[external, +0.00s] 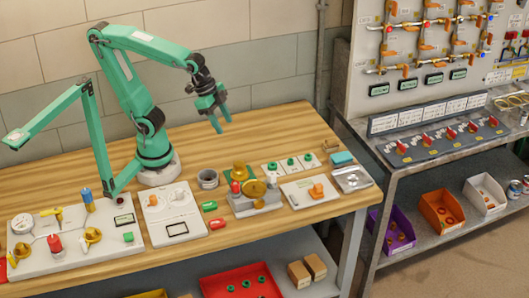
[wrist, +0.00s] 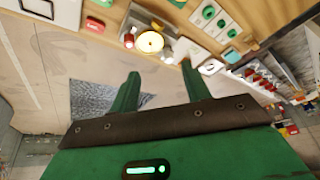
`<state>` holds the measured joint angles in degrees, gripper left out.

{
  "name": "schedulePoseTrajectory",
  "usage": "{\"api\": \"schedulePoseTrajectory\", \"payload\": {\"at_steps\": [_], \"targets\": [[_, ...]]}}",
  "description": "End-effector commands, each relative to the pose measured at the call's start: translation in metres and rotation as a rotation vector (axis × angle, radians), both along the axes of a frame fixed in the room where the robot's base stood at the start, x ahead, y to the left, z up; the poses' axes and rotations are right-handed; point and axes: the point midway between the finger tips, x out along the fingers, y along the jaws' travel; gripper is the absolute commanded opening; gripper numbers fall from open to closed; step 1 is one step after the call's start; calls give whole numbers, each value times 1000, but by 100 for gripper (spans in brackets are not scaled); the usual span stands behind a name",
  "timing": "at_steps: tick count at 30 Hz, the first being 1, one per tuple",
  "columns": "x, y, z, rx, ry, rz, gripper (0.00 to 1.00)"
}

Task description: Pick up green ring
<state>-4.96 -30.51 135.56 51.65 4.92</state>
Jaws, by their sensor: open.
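Small green rings (external: 290,162) sit in a row on a white plate on the wooden bench; they also show at the top right of the wrist view (wrist: 221,23). More green rings (external: 246,283) lie in a red bin (external: 215,288) on the lower shelf. I cannot tell which ring the task means. My gripper (external: 221,122) is open and empty, raised above the back of the bench, left of the plate and apart from every ring. In the wrist view its two green fingers (wrist: 160,70) point toward the bench with nothing between them.
A teal block (external: 341,158) is at the right end. A second metal bench with a valve board (external: 430,40) stands to the right.

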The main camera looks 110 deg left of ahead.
Motion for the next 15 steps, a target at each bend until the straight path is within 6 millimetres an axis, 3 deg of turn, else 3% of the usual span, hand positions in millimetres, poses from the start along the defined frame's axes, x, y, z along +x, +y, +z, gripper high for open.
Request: {"api": "schedulePoseTrajectory", "payload": {"at_steps": [15], "targets": [[79,64,-29,23,166,12,47]]}}
